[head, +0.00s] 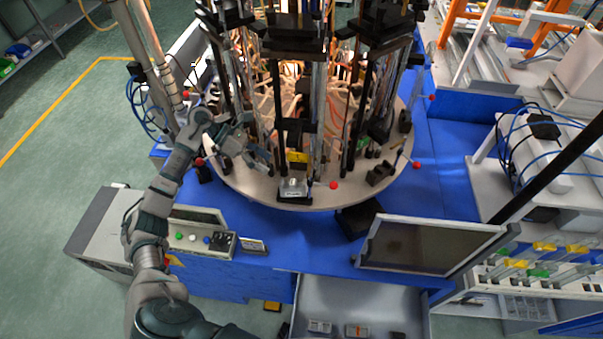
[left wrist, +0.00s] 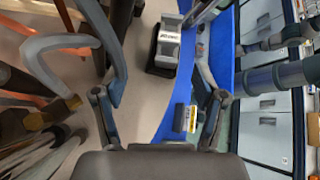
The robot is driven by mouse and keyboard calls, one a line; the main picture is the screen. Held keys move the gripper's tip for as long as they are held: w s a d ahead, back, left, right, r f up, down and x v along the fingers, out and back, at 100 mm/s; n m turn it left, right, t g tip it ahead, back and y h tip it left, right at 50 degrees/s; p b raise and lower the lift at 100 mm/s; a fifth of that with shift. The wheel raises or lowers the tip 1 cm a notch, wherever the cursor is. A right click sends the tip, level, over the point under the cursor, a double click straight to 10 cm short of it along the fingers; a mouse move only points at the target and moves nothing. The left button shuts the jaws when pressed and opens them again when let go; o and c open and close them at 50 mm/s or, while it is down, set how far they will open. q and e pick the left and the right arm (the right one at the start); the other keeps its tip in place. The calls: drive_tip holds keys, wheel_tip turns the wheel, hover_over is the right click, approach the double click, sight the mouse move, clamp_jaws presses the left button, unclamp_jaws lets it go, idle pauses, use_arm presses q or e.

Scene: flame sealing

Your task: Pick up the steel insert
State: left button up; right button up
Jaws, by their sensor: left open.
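The steel insert (head: 292,187) appears as a small silvery block in a black holder on the front rim of the round table (head: 240,185). It also shows in the left wrist view (left wrist: 168,46), upper middle, with dark lettering on its face. My left gripper (head: 258,142) is open and empty, above the left part of the round table, behind and to the left of the insert. In the left wrist view its two fingers (left wrist: 160,92) are spread wide, with the insert beyond them and apart from them. My right gripper is not in view.
Upright glass tubes and black clamps (head: 300,125) crowd the round table. Red-tipped levers (head: 333,185) stick out around its rim, one just right of the insert. A monitor (head: 425,247) stands at front right, and a drawer (head: 345,300) is open below.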

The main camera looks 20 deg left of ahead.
sight(291, 182)
use_arm(q)
drive_tip(key=d, duration=0.1)
drive_tip(key=d+f, duration=0.1)
drive_tip(key=d, duration=0.1)
drive_tip(key=s+d+f+p, duration=0.1)
drive_tip(key=shift+d+f, duration=0.25)
drive_tip(key=shift+d, duration=0.15)
drive_tip(key=p+x, duration=0.1)
drive_tip(key=x, duration=0.3)
drive_tip(key=shift+w+d+f, duration=0.1)
drive_tip(key=shift+d+f, duration=0.2)
drive_tip(key=shift+d+f+p, duration=0.25)
drive_tip(key=shift+p, duration=0.05)
drive_tip(key=shift+d+f, duration=0.1)
drive_tip(key=shift+f, duration=0.1)
drive_tip(key=shift+w+d, duration=0.1)
drive_tip(key=shift+w, duration=0.05)
drive_tip(key=shift+c, duration=1.1)
clamp_jaws()
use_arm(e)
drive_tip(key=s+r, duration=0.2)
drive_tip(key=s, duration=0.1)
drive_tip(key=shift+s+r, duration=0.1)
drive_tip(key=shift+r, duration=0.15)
